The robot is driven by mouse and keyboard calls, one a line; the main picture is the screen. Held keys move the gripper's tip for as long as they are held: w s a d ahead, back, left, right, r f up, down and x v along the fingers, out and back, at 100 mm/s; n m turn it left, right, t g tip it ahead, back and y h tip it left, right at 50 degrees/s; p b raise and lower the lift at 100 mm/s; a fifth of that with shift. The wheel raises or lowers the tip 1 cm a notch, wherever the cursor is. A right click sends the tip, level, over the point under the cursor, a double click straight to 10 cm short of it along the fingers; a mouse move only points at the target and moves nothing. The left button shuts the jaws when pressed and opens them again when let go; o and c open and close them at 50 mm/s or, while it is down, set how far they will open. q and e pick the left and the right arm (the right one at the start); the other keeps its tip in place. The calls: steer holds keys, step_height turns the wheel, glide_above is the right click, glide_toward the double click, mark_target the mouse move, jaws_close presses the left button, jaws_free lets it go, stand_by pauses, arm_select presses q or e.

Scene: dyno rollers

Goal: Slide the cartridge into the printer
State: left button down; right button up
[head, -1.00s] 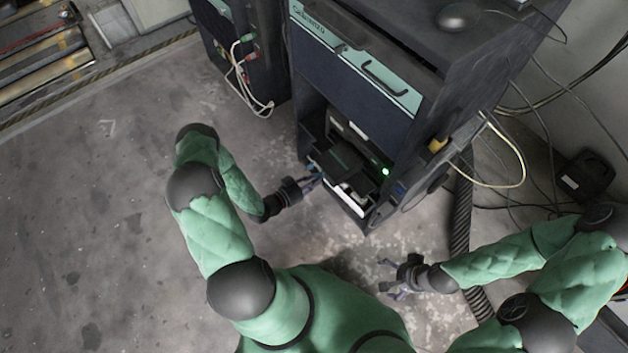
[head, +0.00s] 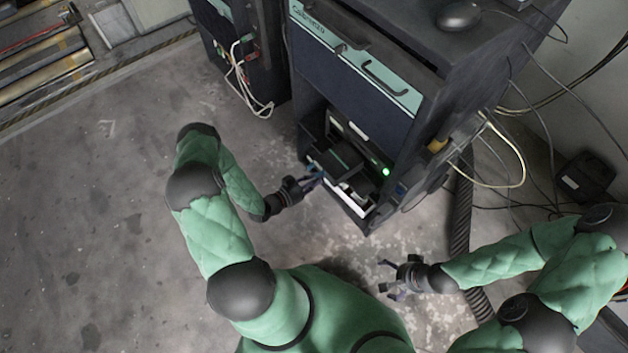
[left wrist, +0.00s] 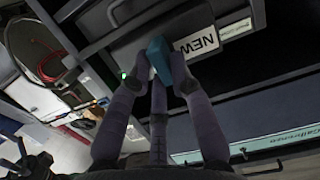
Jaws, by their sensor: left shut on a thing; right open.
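The printer (head: 372,150) sits in the lower bay of a dark cabinet, with a green light lit on its front. The cartridge, a dark block (head: 342,158), is at the printer's open front, above a white-edged tray (head: 352,204). My left gripper (head: 317,180) is shut on the cartridge's near end. In the left wrist view a teal part of the cartridge (left wrist: 158,52) shows between the fingers. How far the cartridge is inside is hidden. My right gripper (head: 388,278) is open and empty, low in front of the cabinet and apart from it.
A closed drawer with handles (head: 350,62) is above the bay. A computer mouse (head: 458,15) lies on the cabinet top. Cables (head: 505,165) and a ribbed hose (head: 461,205) run along the cabinet's right side. The floor (head: 110,230) at left is clear.

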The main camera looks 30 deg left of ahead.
mark_target(333, 166)
arm_select(q)
steer(key=shift+r+b+x, duration=0.25)
steer(key=shift+b+x, duration=0.05)
steer(key=shift+x, duration=1.05)
steer(key=shift+r+b+x, duration=0.25)
steer(key=shift+b+x, duration=0.05)
steer(key=shift+x, duration=1.05)
steer(key=shift+r+b+x, duration=0.25)
steer(key=shift+b+x, duration=0.05)
steer(key=shift+x, duration=1.05)
steer(key=shift+r+b+x, duration=0.2)
steer(key=shift+b+x, duration=0.1)
steer(key=shift+x, duration=0.75)
steer(key=shift+r+b+x, duration=0.25)
steer(key=shift+b+x, duration=0.1)
steer(key=shift+x, duration=0.65)
steer(key=shift+r+b+x, duration=0.2)
steer(key=shift+b+x, duration=0.1)
steer(key=shift+x, duration=0.75)
steer(key=shift+r+x, duration=0.15)
steer(key=shift+x, duration=0.75)
steer(key=shift+r+x, duration=0.2)
steer(key=shift+x, duration=0.7)
steer(key=shift+r+x, duration=0.15)
steer(key=shift+x, duration=0.75)
steer(key=c, duration=1)
jaws_free()
steer(key=shift+w+d+r, duration=0.1)
steer(key=shift+w, duration=0.05)
steer(key=shift+c, duration=0.2)
